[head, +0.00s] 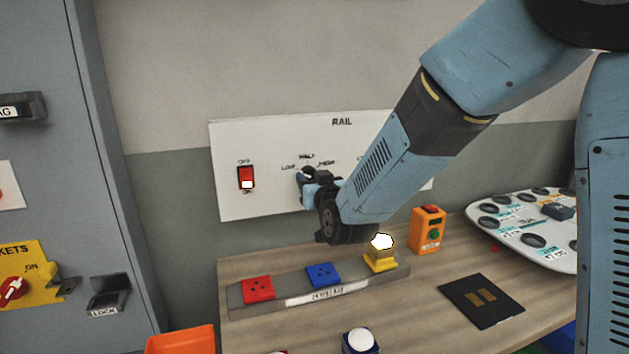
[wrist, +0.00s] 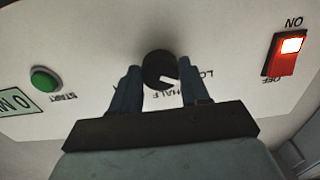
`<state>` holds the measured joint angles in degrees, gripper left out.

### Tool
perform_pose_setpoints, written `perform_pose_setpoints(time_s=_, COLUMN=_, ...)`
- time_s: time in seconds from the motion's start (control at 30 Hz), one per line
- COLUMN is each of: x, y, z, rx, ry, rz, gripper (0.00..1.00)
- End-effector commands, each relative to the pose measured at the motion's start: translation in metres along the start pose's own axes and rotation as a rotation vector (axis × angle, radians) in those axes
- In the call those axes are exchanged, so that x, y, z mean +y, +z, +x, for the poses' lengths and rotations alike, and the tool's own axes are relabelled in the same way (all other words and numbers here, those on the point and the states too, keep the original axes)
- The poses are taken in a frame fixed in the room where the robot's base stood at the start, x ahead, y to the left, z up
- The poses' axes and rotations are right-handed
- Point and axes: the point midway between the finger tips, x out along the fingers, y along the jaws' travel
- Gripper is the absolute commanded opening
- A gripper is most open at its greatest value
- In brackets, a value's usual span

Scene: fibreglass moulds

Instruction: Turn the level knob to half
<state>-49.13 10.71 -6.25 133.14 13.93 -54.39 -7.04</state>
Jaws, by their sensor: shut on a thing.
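The level knob (wrist: 154,66) is a round black dial with a white pointer on the white RAIL panel (head: 270,140). LOW, HALF and HIGH are marked around it. In the wrist view, which is upside down, the pointer appears to lie between LOW and HALF. My gripper (wrist: 158,78) is shut on the knob, with one blue finger on each side. In the head view my gripper (head: 312,184) is at the panel and hides most of the knob.
A lit red rocker switch (head: 246,178) is left of the knob on the panel. A green START button (wrist: 45,79) shows in the wrist view. Below, the bench holds a socket strip (head: 325,290) with a lit yellow lamp (head: 382,254) and an orange button box (head: 427,231).

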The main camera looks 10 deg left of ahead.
Motion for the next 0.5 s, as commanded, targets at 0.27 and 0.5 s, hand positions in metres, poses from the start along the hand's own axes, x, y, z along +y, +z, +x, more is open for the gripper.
perform_pose_setpoints(time_s=0.27, x=0.0049, y=0.0001, z=-0.0005, rx=0.0, ry=0.007, rz=0.007, gripper=0.15)
perform_pose_setpoints(time_s=0.5, x=0.0053, y=0.0002, z=0.0003, rx=0.0, ry=0.009, rz=0.078, gripper=0.15)
